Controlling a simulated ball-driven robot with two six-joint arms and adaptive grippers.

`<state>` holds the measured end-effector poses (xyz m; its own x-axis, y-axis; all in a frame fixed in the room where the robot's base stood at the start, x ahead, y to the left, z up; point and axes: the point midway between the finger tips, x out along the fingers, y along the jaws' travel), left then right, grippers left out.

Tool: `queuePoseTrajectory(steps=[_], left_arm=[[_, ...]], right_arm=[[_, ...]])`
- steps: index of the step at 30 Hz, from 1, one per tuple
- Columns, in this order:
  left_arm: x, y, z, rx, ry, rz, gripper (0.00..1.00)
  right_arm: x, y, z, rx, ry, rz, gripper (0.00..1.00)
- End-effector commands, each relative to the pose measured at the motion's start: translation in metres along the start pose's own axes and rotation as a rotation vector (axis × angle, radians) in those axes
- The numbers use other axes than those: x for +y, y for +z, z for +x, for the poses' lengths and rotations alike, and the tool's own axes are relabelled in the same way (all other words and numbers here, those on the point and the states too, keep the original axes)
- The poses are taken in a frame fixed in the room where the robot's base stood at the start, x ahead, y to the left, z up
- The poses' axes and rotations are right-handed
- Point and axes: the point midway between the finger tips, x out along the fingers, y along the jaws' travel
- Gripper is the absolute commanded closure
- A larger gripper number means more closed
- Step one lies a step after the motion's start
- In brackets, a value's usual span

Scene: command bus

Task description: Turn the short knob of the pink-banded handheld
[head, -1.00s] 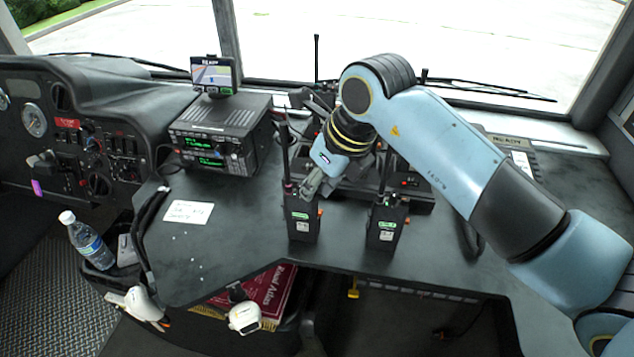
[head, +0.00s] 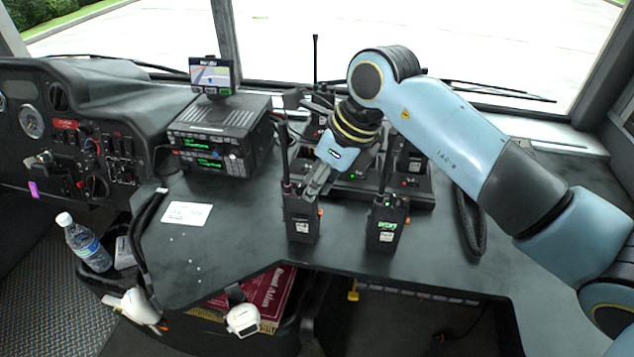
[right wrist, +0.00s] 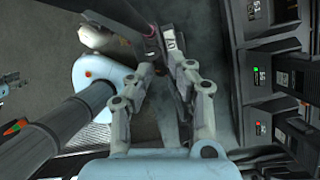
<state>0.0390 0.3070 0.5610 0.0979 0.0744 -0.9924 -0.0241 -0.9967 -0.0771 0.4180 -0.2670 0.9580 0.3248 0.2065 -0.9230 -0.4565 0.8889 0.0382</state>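The pink-banded handheld (head: 302,222) stands upright on the dark console, a black radio with a tall antenna and a pink band at the antenna's base. Its pink band also shows in the right wrist view (right wrist: 143,30). My right gripper (head: 314,186) reaches down to the top of this handheld from behind and to the right. In the right wrist view its two fingers (right wrist: 166,68) come in on either side of the handheld's top. The short knob is hidden or too small to make out, so I cannot tell whether the fingers grip it.
A second, similar handheld (head: 386,225) stands close to the right. A rack of more devices (head: 408,185) is behind it, partly covered by my arm. A radio unit with a display (head: 222,135) and a white card (head: 187,213) are to the left.

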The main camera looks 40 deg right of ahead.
Motion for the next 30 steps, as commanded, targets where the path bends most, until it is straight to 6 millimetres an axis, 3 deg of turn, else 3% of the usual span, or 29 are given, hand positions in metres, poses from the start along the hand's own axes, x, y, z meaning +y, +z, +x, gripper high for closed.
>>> queuePoseTrajectory(steps=[1, 3, 14, 30], left_arm=[[0.000, 0.000, 0.000, 0.000, 0.000, 0.000, 0.60], [0.000, 0.000, 0.000, 0.000, 0.000, 0.000, 0.60], [-0.001, 0.001, 0.000, -0.001, -0.001, 0.000, 0.60], [0.001, 0.001, 0.000, -0.001, 0.001, 0.000, 0.60]], right_arm=[[0.000, 0.000, 0.000, 0.000, 0.000, 0.000, 0.73], [0.000, 0.000, 0.000, 0.000, 0.000, 0.001, 0.64], [-0.001, 0.000, -0.007, 0.000, -0.004, 0.000, 0.64], [-0.001, 0.000, -0.109, 0.000, -0.004, -0.003, 0.64]])
